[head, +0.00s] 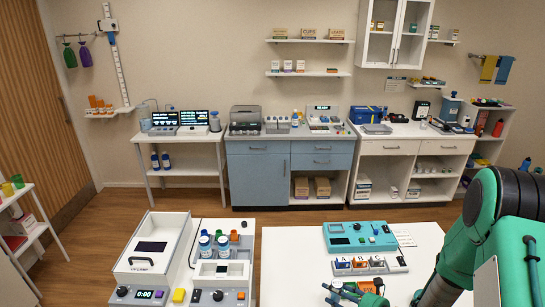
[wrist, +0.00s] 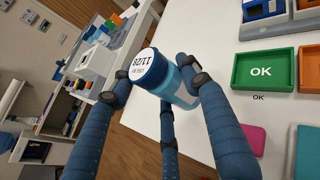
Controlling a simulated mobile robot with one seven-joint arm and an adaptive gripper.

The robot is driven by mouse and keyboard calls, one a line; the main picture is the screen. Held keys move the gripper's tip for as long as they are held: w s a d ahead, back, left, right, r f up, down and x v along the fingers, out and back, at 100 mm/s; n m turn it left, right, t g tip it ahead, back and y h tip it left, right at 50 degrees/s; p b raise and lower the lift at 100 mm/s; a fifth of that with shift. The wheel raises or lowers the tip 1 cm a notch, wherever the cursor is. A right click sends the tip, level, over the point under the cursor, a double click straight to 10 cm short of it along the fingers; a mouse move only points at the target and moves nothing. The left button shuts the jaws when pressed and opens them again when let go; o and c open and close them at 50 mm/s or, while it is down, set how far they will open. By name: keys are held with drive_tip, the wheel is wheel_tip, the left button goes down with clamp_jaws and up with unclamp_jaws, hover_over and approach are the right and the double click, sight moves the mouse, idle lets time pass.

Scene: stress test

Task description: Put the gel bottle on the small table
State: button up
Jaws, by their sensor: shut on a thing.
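My gripper (wrist: 158,76) has dark blue fingers with grey tips, closed around a blue bottle (wrist: 180,88) with a white, printed top in the wrist view. The bottle is tilted, its top towards the camera, over the edge of the white worktop (wrist: 205,40). The print is too small to confirm that it is the gel bottle. In the head view my gripper (head: 352,293) is at the bottom, low over the white worktop (head: 290,255); the bottle is not clear there. A small white table (head: 180,170) with screens stands at the back left; a white shelf stand (head: 28,235) is at the far left.
Near my gripper are a green OK tray (wrist: 237,72) and a pink pad (wrist: 253,138). A teal device (head: 358,237) and a lettered rack (head: 370,265) stand on the worktop. Open wooden floor (head: 200,200) lies behind.

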drive_tip(key=w+a+r+m+t+h, duration=0.1)
drive_tip(key=w+r+m+h, duration=0.3)
drive_tip(key=w+r, duration=1.1)
drive_tip(key=shift+a+r+m+t+h, duration=0.15)
drive_tip(key=shift+r+m+t+h, duration=0.25)
drive_tip(key=shift+r+t+h, duration=0.4)
drive_tip(key=shift+f, duration=0.1)
drive_tip(key=w+a+f+n+g+y, duration=0.1)
drive_tip(key=a+f+n+g+y, duration=0.1)
drive_tip(key=a, duration=0.8)
drive_tip(key=w+a+f+n+g+y, duration=0.1)
drive_tip(key=a+f+n+g+y, duration=0.1)
drive_tip(key=a, duration=0.9)
drive_tip(key=w+a+f+n+g+y, duration=0.1)
drive_tip(key=a+n+g+y, duration=0.3)
drive_tip(key=a, duration=0.7)
drive_tip(key=shift+w+a+f+n+y+b, duration=0.15)
drive_tip(key=shift+w+f+n+y+b, duration=0.25)
drive_tip(key=shift+f+n+y, duration=0.45)
drive_tip(key=shift+f, duration=0.25)
